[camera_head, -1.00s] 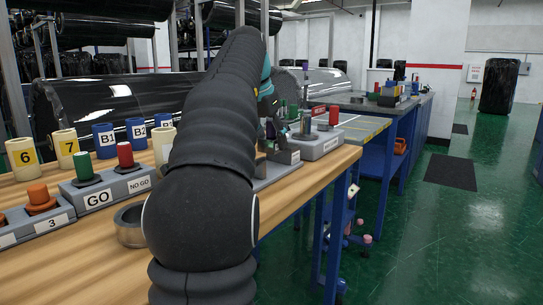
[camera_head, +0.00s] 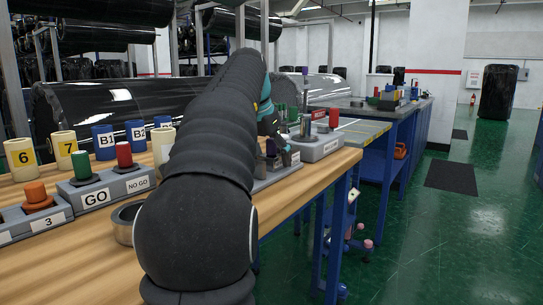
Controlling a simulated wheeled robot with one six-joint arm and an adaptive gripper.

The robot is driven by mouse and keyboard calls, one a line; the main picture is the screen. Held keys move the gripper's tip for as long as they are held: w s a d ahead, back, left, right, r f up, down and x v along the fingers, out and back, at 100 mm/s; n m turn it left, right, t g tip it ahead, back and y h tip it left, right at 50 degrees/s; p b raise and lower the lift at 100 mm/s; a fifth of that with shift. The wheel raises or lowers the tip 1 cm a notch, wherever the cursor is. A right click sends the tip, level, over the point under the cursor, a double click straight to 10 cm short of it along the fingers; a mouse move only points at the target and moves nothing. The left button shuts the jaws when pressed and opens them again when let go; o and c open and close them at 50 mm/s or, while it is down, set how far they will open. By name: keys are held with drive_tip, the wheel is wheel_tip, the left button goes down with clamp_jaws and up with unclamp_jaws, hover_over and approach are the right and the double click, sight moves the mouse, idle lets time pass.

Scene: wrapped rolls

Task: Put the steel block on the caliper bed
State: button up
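My gripper (camera_head: 281,150) is at the far part of the wooden bench, mostly behind my dark arm. Its fingers are small and dark here, and I cannot tell whether they are open or shut or hold anything. I cannot make out the steel block. A low grey fixture (camera_head: 262,184) with a white label lies under the gripper, partly hidden by my arm. I cannot tell whether it is the caliper bed.
On the wooden bench (camera_head: 80,265) stand numbered cream cups, blue cups (camera_head: 104,141), a GO / NO GO gauge stand (camera_head: 110,189) and a metal ring (camera_head: 124,222). A grey holder (camera_head: 318,149) with upright tools and a red piece stands beyond my gripper.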

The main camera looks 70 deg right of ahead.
drive_tip(key=p+v, duration=0.4)
drive_tip(key=v, duration=0.8)
drive_tip(key=shift+r, duration=0.2)
drive_tip(key=shift+d, duration=0.1)
